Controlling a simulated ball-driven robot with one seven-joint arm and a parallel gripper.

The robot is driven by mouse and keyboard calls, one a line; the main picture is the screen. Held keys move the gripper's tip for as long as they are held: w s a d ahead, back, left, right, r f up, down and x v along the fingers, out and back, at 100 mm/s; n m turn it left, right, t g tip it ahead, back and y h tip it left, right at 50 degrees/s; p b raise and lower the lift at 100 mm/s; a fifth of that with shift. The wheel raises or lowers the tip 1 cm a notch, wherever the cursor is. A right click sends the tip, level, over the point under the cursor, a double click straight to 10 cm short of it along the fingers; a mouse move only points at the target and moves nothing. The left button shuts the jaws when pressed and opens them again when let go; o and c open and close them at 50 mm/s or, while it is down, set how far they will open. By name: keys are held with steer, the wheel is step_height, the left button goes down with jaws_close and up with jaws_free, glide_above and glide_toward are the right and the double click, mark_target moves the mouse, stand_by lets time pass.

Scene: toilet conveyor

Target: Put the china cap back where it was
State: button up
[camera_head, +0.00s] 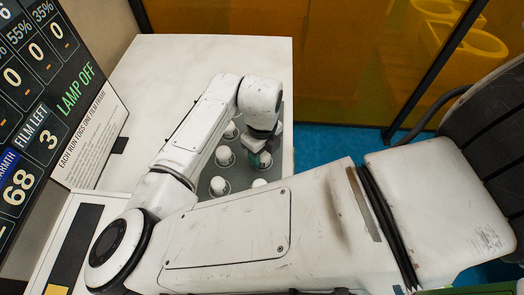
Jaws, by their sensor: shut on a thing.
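Several white china caps stand in rows on a dark grey tray (213,201) on the white counter. Clear ones are a left cap (224,155), a front-left cap (219,186) and a front cap (259,183). My gripper (262,157) points down over the right part of the tray, shut on a small white china cap (265,159) that shows only partly at its fingers. I cannot tell whether this cap touches the tray. My arm hides part of the tray and its far caps.
A dark display panel (40,90) with numbers and "LAMP OFF" stands at the left. The white counter top (150,70) is bare behind the tray. Amber panels (330,60) stand beyond, above a blue floor (340,150).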

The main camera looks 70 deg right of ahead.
steer(key=shift+f, duration=0.2)
steer(key=o, duration=1.2)
steer(key=shift+r, duration=0.15)
step_height(320, 180, up, 12)
steer(key=shift+r+b, duration=0.1)
steer(key=shift+b, duration=0.25)
